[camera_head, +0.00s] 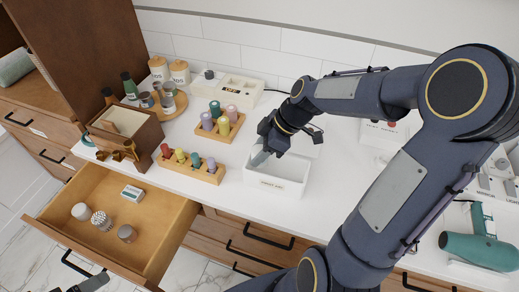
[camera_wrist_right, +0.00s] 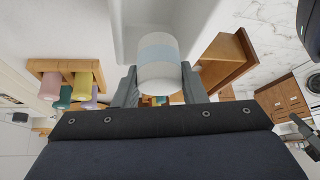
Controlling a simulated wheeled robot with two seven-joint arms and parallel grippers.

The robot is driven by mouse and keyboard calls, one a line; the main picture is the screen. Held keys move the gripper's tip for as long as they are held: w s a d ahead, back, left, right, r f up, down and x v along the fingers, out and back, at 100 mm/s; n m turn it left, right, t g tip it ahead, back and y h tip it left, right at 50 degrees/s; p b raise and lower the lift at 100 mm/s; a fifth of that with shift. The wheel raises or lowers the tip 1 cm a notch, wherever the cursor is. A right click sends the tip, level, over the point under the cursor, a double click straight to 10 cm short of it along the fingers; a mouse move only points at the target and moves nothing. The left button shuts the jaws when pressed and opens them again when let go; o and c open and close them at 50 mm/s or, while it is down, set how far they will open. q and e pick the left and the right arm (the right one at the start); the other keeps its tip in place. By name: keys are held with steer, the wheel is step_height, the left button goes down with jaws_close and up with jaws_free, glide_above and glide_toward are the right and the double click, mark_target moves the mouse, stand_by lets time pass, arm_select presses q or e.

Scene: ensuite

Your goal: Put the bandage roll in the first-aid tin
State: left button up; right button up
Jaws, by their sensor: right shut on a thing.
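The first-aid tin (camera_head: 278,184) is an open white box with lettering on its front, on the white counter. My right gripper (camera_head: 262,157) points down over the tin's left part in the head view. In the right wrist view, my right gripper (camera_wrist_right: 160,88) is shut on the bandage roll (camera_wrist_right: 160,60), a white cylinder with a pale blue band. The tin's white wall (camera_wrist_right: 127,28) shows beside the roll; I cannot tell whether the roll touches the floor. In the head view the roll is hidden. Part of my left gripper (camera_head: 95,283) shows at the bottom left.
A wooden rack (camera_head: 192,168) of coloured rolls stands left of the tin, with a second rack (camera_head: 221,125) behind. A brown wooden box (camera_head: 130,128) stands further left. An open drawer (camera_head: 160,215) below holds several small items. A green hair dryer (camera_head: 480,250) lies at right.

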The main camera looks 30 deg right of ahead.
steer(key=shift+f+b, duration=0.65)
steer(key=shift+b, duration=0.15)
steer(key=shift+r, duration=0.1)
steer(key=o, duration=1.1)
